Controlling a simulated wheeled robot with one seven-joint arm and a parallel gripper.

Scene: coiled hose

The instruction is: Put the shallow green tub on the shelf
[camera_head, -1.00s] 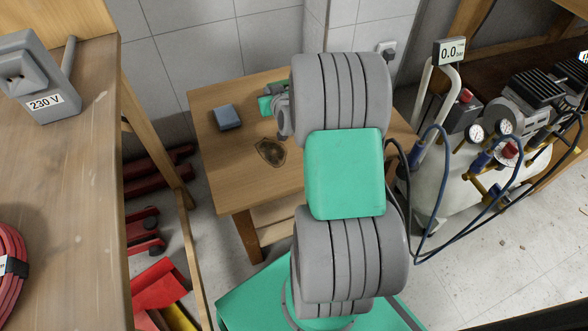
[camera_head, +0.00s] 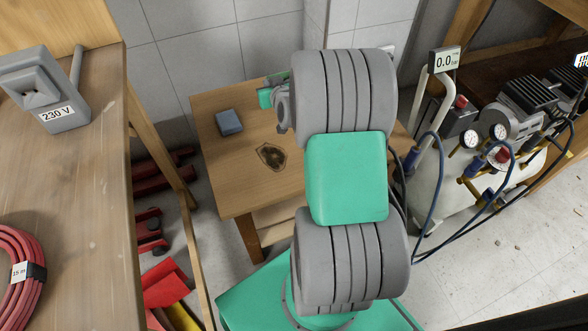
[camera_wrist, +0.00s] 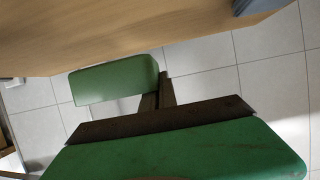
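I see no shallow green tub for certain in either view. My gripper (camera_head: 267,97) shows only as a small green part at the far end of my arm, above the back of the low wooden table; my arm hides much of that area. In the wrist view my gripper (camera_wrist: 150,104) has two green fingers with dark pads. They stand apart, and I see nothing held between them. The table's wooden edge (camera_wrist: 120,40) crosses the top of that view, with tiled floor beyond. I cannot tell which surface is the shelf.
A blue-grey box (camera_head: 229,122) and a dark shield-shaped mark (camera_head: 271,156) are on the low table (camera_head: 222,185). At left is a workbench (camera_head: 85,190) with a 230 V box (camera_head: 45,90) and coiled red hose (camera_head: 22,265). A compressor (camera_head: 470,170) with hoses stands right.

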